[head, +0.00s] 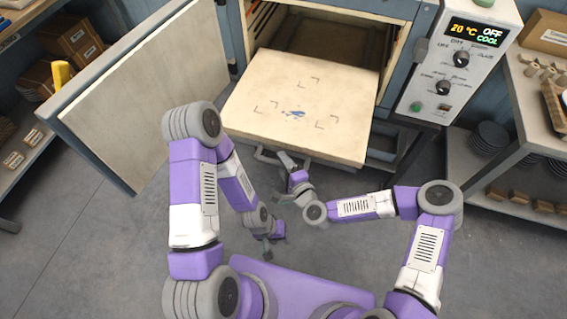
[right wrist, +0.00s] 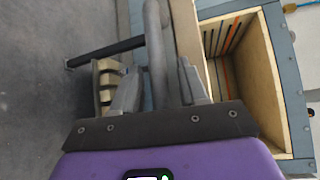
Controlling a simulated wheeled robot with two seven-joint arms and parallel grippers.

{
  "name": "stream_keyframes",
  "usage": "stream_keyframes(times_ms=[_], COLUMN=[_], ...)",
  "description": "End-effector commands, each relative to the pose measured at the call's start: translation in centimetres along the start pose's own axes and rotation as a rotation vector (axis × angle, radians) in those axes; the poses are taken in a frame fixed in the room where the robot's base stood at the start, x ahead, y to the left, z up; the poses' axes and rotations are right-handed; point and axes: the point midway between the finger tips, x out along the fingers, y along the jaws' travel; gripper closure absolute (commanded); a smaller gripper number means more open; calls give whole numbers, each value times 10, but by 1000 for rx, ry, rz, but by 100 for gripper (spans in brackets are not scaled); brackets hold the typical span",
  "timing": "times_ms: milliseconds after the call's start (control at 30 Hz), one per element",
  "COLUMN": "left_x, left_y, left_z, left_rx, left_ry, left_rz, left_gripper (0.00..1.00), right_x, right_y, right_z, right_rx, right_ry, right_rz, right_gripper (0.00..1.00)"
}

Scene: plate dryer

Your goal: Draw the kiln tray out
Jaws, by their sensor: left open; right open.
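The kiln tray (head: 300,115), a pale square slab with dark corner marks and a blue mark, juts well out of the open kiln (head: 340,35). A grey bar handle (head: 265,154) runs below its front edge. My right gripper (head: 284,160) is at this handle. In the right wrist view the open jaws (right wrist: 157,85) stand either side of the grey handle bar (right wrist: 154,40), with gaps beside it. The tray's edge (right wrist: 187,35) shows just beyond. My left gripper (head: 268,254) is open and empty, low in front of the tray and apart from it.
The kiln door (head: 125,110) stands swung open at the left. The control box (head: 460,65) reads 20 °C, OFF, COOL. Shelves (head: 30,130) with boxes stand far left; a bench (head: 530,110) with dark plates below stands right. The floor before the tray is clear.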

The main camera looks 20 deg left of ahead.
Motion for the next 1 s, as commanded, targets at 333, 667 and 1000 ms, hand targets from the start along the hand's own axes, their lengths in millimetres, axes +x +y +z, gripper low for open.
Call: stream_keyframes(times_ms=[333, 667, 1000], left_x=[-8, -13, -13], left_y=[3, 5, 5], left_z=[0, 1, 1], left_rx=[0, 0, 0], left_ry=[0, 0, 0], left_rz=[0, 0, 0], left_gripper=[57, 57, 57], right_x=[-40, -75, -75], right_y=[-1, 0, 0], right_z=[-1, 0, 0], right_rx=[1, 0, 0], right_ry=[0, -1, 0], right_rz=[2, 0, 0], right_gripper=[57, 57, 57])
